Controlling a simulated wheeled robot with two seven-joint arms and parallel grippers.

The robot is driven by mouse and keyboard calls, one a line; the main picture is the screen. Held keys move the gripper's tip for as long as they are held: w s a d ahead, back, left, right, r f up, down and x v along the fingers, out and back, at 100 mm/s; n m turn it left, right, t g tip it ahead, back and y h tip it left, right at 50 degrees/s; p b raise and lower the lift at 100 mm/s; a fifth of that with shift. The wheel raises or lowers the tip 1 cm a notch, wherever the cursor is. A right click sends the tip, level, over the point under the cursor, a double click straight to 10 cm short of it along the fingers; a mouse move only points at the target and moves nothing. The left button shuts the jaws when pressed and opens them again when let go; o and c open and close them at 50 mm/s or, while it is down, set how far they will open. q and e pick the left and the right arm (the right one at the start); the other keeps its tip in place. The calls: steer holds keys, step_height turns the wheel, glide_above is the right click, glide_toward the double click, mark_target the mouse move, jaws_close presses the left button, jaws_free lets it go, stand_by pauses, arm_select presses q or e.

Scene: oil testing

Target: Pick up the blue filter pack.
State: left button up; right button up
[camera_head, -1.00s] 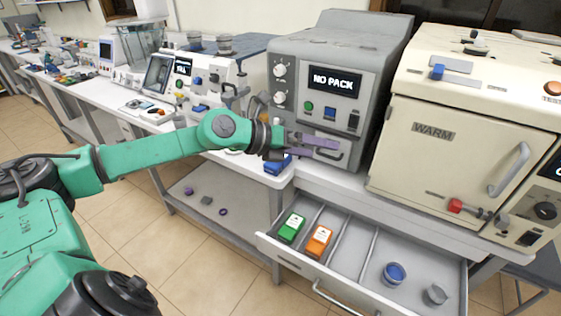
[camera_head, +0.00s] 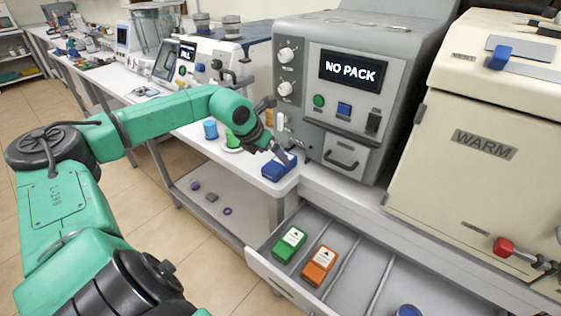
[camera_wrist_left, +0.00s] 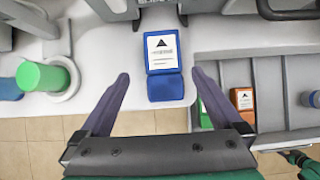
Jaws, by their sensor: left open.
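The blue filter pack (camera_head: 279,167) lies on the white bench top near its front corner, left of the drawer. In the left wrist view the blue filter pack (camera_wrist_left: 163,62) has a white label with a black triangle and sits between and beyond the two fingers. My left gripper (camera_head: 285,156) is just above the pack, pointing down at it. In the left wrist view my left gripper (camera_wrist_left: 160,85) is open, with its purple fingers spread wider than the pack and nothing held.
An open drawer (camera_head: 270,274) below holds a green pack (camera_head: 289,244) and an orange pack (camera_head: 320,266). A grey machine (camera_head: 355,130) reading NO PACK stands behind. A green cylinder (camera_head: 233,140) and a blue cylinder (camera_head: 210,129) stand left on the bench.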

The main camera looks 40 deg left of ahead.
mark_target(279, 161)
arm_select(q)
steer(key=shift+w+d+f+p, duration=0.15)
steer(key=shift+w+f+p, duration=0.25)
steer(key=shift+p, duration=0.2)
steer(key=p+x, duration=0.1)
steer(key=x, duration=0.3)
steer(key=shift+d+p, duration=0.15)
steer(key=shift+p, duration=0.25)
steer(key=shift+w+f, duration=0.15)
steer(key=shift+f, duration=0.25)
steer(key=c, duration=0.4)
steer(key=shift+r, duration=0.1)
steer(key=c, duration=1.1)
arm_select(e)
steer(key=r, duration=0.1)
steer(key=w+r, duration=0.1)
steer(key=r, duration=0.1)
steer(key=shift+w+a+r, duration=0.1)
steer(key=shift+w+r, duration=0.1)
steer(key=shift+w, duration=0.1)
steer(key=shift+f, duration=0.1)
